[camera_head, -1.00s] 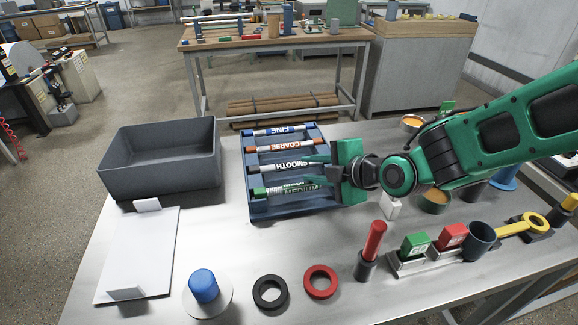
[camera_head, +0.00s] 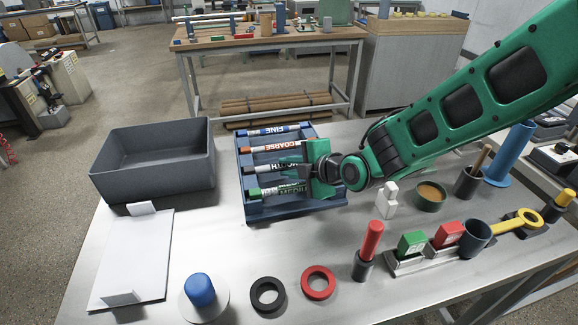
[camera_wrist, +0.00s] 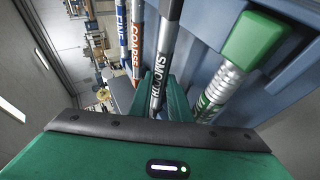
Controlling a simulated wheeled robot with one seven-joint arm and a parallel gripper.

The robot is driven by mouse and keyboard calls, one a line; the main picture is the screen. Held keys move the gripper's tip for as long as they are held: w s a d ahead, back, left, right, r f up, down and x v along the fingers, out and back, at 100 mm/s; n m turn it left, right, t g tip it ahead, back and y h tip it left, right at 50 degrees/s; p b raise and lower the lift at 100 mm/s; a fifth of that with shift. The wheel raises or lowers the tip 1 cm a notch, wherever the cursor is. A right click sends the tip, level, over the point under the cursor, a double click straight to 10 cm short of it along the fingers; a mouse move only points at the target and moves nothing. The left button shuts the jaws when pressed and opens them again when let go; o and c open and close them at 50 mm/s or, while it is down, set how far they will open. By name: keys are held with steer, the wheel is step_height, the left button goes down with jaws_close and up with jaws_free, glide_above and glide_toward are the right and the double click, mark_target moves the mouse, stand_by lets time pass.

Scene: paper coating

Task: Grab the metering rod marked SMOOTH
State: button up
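The SMOOTH rod (camera_head: 264,170) lies in the blue rack (camera_head: 265,214), third from the back, between the COARSE rod (camera_head: 283,147) and the green-ended MEDIUM rod (camera_head: 270,192). The FINE rod (camera_head: 272,131) is at the back. My gripper (camera_head: 290,171) is over the right half of the rack, its green fingers on either side of the SMOOTH rod. In the wrist view, the SMOOTH rod (camera_wrist: 166,45) runs between the fingertips (camera_wrist: 159,98). The fingers look apart and not clamped on it; contact is hard to judge. The hand hides the rod's right end.
A grey bin (camera_head: 150,190) stands left of the rack, with a white board (camera_head: 130,260) in front of it. Black (camera_head: 267,294) and red (camera_head: 318,283) rings lie near the front. A white block (camera_head: 388,200) and an orange-filled cup (camera_head: 431,197) stand to the right.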

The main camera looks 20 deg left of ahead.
jaws_close()
steer(key=shift+a, duration=0.1)
steer(key=shift+r, duration=0.1)
